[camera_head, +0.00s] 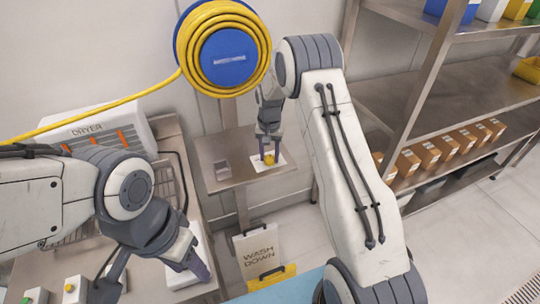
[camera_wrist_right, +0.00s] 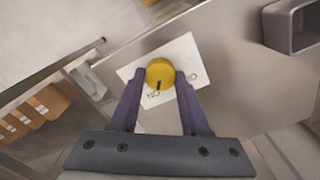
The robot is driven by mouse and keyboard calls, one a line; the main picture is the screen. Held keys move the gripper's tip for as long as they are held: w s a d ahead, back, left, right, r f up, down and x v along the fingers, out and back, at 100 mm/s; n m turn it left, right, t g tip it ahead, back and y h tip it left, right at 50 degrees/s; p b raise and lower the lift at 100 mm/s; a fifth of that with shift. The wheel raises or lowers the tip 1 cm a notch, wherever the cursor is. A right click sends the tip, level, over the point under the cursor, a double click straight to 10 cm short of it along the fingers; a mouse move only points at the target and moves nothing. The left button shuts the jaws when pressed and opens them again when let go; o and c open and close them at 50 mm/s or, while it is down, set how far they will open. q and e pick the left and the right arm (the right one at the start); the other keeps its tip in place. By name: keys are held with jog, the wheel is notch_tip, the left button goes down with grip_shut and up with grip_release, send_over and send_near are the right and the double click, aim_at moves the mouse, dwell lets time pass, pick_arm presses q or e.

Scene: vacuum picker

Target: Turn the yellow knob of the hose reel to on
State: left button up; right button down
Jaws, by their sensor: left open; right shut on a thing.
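The yellow knob (camera_head: 267,158) sits on a white label plate (camera_head: 263,167) on a small steel shelf below the hose reel (camera_head: 222,50), a blue hub wound with yellow hose. My right gripper (camera_head: 269,153) points down and is shut on the knob, which also shows in the right wrist view (camera_wrist_right: 160,71) between the two fingertips. There, a dark mark on the knob points down toward upside-down lettering that looks like ON. A second label is partly hidden by the right-hand finger. My left gripper (camera_head: 190,264) is open and empty at the lower left, away from the knob.
A dryer (camera_head: 98,128) and a steel bench are at left. A wash-down sign (camera_head: 258,252) stands below. Racks with cardboard boxes (camera_head: 443,147) are at right.

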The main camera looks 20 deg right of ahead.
aim_at(269, 157)
jog(key=shift+w+r+m, duration=0.1)
jog(key=shift+m, duration=0.2)
jog(key=shift+c, duration=1.9)
grip_release()
jog(key=shift+r, duration=0.4)
notch_tip(269, 157, up, 10)
jog(key=b, duration=0.2)
jog(key=shift+f, duration=0.2)
